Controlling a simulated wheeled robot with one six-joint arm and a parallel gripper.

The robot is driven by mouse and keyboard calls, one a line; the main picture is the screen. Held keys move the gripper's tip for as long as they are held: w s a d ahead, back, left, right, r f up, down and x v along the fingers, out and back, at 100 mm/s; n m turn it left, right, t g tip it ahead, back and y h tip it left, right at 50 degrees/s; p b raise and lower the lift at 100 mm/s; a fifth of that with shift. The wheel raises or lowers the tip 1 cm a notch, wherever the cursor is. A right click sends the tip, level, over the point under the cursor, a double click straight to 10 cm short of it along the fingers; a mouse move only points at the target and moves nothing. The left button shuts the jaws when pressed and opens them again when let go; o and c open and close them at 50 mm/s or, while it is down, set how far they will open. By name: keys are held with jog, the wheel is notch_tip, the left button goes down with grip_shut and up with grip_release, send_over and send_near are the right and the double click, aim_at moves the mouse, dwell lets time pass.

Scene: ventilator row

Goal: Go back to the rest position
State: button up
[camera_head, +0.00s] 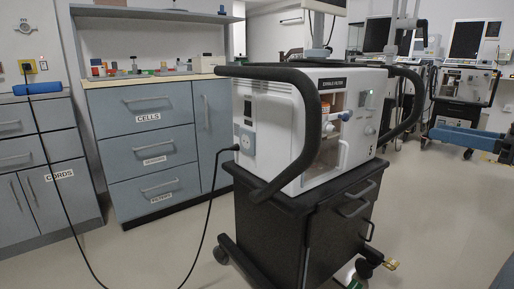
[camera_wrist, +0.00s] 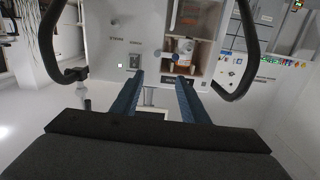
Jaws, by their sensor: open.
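My gripper (camera_wrist: 160,78) shows in the wrist view as two blue fingers held apart, with nothing seen between them. It points at the front of the white ventilator (camera_wrist: 145,30). In the head view the ventilator (camera_head: 284,130) stands on a black cart, and I cannot make out my gripper there. An open compartment in its front holds a white and orange filter canister (camera_wrist: 184,46), which also shows in the head view (camera_head: 345,104). No marked rest position is visible.
Black curved handles (camera_head: 265,75) flank the ventilator. The black cart (camera_head: 310,215) stands on wheels. A black cord (camera_head: 205,215) runs from the ventilator's side plug down to the floor. Blue-grey drawers (camera_head: 150,145) stand at left. More ventilators (camera_head: 466,85) stand behind right.

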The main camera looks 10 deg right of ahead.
jog(key=s+a+f+m+g+h, duration=0.2)
jog(key=a+f+m+g+h, duration=0.65)
jog(key=a+f, duration=2)
jog(key=s+a+r+n+g+y, duration=0.1)
jog(key=s+a+r+n+g, duration=0.25)
jog(key=s+a, duration=0.6)
jog(key=s+a+r+n+g+y, duration=0.1)
jog(key=s+a+r+n+g, duration=0.35)
jog(key=a, duration=0.85)
jog(key=d+r+m+h+p, duration=0.1)
jog(key=d+r+m+p, duration=0.1)
jog(key=d+r+p, duration=0.8)
jog(key=d+r+m+t+h+p, duration=0.1)
jog(key=d+r+m+p, duration=0.2)
jog(key=d+r+p, duration=0.7)
notch_tip(320, 180, up, 7)
jog(key=s+p, duration=0.1)
jog(key=p, duration=1.4)
jog(key=shift+d, duration=0.15)
